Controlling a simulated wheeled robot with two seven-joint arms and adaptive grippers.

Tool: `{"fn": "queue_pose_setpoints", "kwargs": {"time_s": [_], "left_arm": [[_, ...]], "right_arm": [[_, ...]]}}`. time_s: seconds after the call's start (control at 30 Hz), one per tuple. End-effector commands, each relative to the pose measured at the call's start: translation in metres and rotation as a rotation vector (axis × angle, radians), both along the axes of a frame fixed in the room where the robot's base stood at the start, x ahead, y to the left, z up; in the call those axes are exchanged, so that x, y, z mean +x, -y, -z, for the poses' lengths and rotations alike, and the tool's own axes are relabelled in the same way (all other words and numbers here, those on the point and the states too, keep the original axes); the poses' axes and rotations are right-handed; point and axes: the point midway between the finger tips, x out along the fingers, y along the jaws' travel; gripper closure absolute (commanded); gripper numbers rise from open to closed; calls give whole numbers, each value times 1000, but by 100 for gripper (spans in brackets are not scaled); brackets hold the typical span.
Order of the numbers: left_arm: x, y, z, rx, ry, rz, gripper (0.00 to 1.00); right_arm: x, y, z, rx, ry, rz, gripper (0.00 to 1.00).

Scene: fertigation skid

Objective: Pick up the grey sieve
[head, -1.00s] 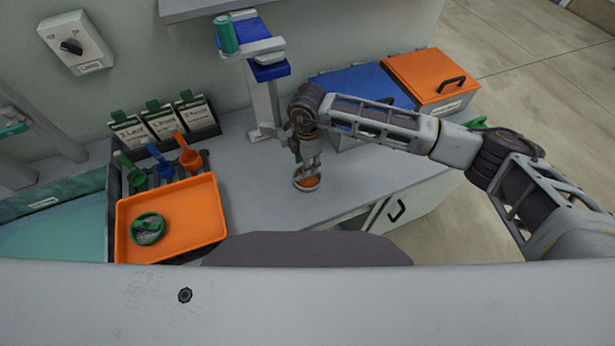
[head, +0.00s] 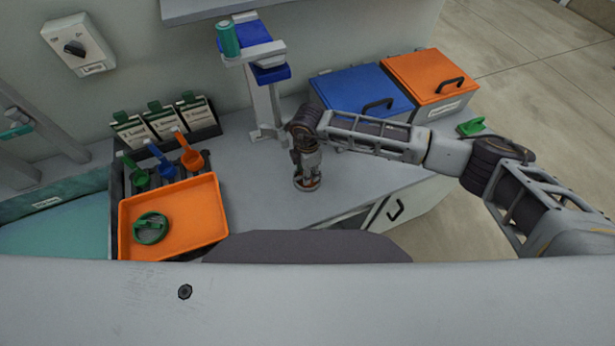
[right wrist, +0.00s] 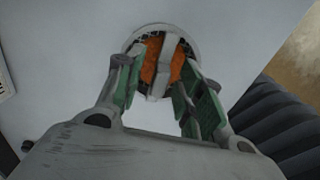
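The grey sieve (head: 301,187) stands on the bench, mostly covered by my right gripper (head: 308,172) in the head view. In the right wrist view the sieve (right wrist: 148,62) is a round grey rim with orange inside and a pale grey bar across its middle. My right gripper (right wrist: 158,78) points down over it. Its green-padded fingers are apart, one on each side of the bar, with gaps visible between. Whether the fingertips touch the sieve cannot be told. My left gripper is not in view.
An orange tray (head: 208,215) holds a green sieve (head: 150,229) at the left. Green, blue and orange scoops (head: 163,168) lie behind it. A grey stand (head: 266,105), a blue box (head: 345,88) and an orange box (head: 430,72) stand at the back. The bench around the grey sieve is clear.

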Motion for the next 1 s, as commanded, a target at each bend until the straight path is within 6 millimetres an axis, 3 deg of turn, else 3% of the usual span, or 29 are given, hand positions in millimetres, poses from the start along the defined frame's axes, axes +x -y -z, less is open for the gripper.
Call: {"fn": "queue_pose_setpoints", "kwargs": {"time_s": [0.03, 0.3, 0.73, 1.0], "left_arm": [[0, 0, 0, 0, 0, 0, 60], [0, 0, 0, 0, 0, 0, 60], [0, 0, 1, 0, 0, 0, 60], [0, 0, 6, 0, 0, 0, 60]], "right_arm": [[0, 0, 0, 0, 0, 0, 66], [0, 0, 0, 0, 0, 0, 100], [0, 0, -2, 0, 1, 1, 100], [1, 0, -19, 1, 3, 1, 100]]}}
